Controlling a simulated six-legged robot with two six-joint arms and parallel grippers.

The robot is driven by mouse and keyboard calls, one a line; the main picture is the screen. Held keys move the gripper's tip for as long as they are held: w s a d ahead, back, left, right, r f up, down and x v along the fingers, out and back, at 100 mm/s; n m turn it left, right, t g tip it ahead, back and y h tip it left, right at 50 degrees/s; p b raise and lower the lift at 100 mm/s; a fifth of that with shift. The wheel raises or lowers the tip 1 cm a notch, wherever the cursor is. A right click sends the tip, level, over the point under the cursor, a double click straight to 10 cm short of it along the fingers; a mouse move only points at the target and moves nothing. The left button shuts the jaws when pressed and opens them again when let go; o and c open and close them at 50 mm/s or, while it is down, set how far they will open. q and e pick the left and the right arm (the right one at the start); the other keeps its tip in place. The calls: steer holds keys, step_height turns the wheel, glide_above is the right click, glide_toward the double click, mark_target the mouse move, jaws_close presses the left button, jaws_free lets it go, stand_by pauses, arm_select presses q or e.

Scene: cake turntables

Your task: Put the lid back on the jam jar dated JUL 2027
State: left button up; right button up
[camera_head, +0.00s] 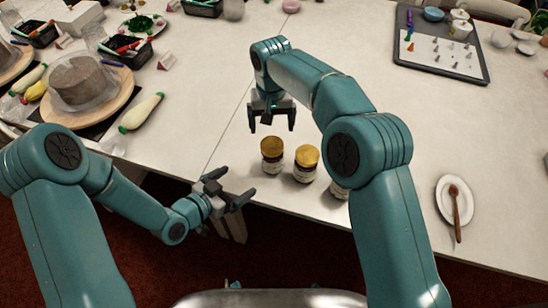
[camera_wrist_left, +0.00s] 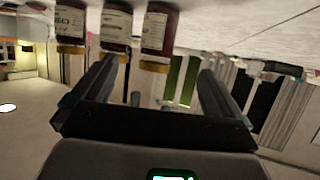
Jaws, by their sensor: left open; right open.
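Three jam jars with gold lids and white labels stand in a row near the table's front edge: a left jar (camera_head: 272,155), a middle jar (camera_head: 305,164), and a right jar (camera_head: 337,191) partly hidden by my right arm. The left wrist view, upside down, shows three jars (camera_wrist_left: 158,32) with gold at their lid ends. I cannot read a date on any label. No loose lid shows. My left gripper (camera_head: 238,182) is open and empty, left of and below the jars; its fingers also show in the left wrist view (camera_wrist_left: 160,75). My right gripper (camera_head: 272,125) is open and empty, above and behind the left jar.
A saucer with a brown-headed brush (camera_head: 455,205) lies at the right. A dark tray of piping nozzles (camera_head: 440,50) is at the back right. A cake turntable (camera_head: 125,100) and piping bags (camera_head: 141,113) stand at the left. The table middle is clear.

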mark_target(265, 164)
arm_select(q)
steer(key=x, duration=1.6)
steer(key=shift+d, duration=0.1)
arm_select(e)
steer(key=shift+a, duration=0.1)
